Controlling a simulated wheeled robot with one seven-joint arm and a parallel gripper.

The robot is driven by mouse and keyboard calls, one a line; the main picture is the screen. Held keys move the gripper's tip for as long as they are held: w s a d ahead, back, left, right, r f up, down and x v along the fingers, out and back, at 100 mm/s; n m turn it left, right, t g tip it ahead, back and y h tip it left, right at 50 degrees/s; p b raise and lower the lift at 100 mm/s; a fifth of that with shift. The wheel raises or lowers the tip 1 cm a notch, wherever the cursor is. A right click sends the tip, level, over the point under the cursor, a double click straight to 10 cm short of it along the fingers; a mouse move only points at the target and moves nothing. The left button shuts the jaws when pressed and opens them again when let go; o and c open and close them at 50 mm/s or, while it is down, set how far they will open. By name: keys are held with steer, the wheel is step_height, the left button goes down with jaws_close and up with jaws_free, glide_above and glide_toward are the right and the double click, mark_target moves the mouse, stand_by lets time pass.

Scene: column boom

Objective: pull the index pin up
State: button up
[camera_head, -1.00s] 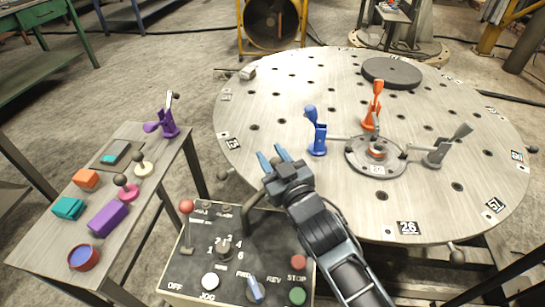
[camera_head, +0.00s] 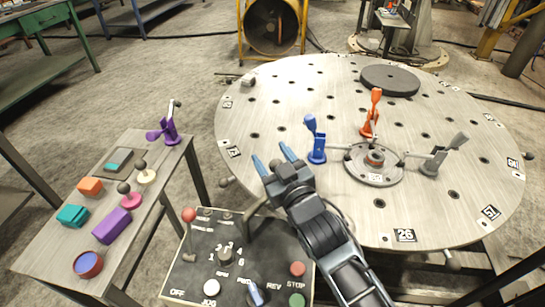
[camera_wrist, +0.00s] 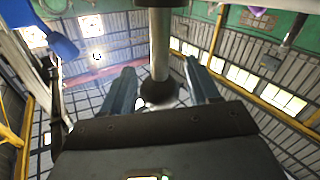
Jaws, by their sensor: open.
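My gripper (camera_head: 272,161) is open. In the head view its blue fingers are spread apart beside the near left edge of the round steel table (camera_head: 290,190), left of the blue clamp (camera_head: 316,145). In the wrist view, a grey rod (camera_wrist: 160,45) hangs from the top of the picture and ends in a dark ball (camera_wrist: 159,91). The ball appears between the two fingers (camera_wrist: 163,88), with gaps on both sides. I cannot tell for sure that this rod is the index pin. In the head view I cannot make out the pin; my arm may hide it.
A control panel (camera_head: 195,284) with a red-ball lever (camera_head: 189,215) stands below my gripper. A side table (camera_head: 60,262) with several small objects is at the left. Orange (camera_head: 374,105) and grey (camera_head: 440,158) clamps stand on the round table. Ball-ended handles (camera_head: 452,265) stick out from its rim.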

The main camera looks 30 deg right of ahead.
steer(key=s, duration=0.7)
steer(key=shift+s+a+b, duration=0.15)
steer(key=shift+s+b, duration=0.25)
steer(key=s+f+g, duration=0.2)
steer(key=s+f, duration=0.1)
steer(key=s, duration=1.6)
steer(key=s+r+m, duration=0.1)
steer(key=s+r, duration=0.2)
steer(key=s, duration=0.4)
steer(key=s+r+g, duration=0.1)
steer(key=s+r, duration=0.2)
steer(key=s, duration=0.5)
steer(key=shift+s+d+m+y, duration=0.2)
steer(key=shift+s+m+y, duration=0.1)
steer(key=shift+m, duration=0.1)
steer(key=shift+r, duration=0.1)
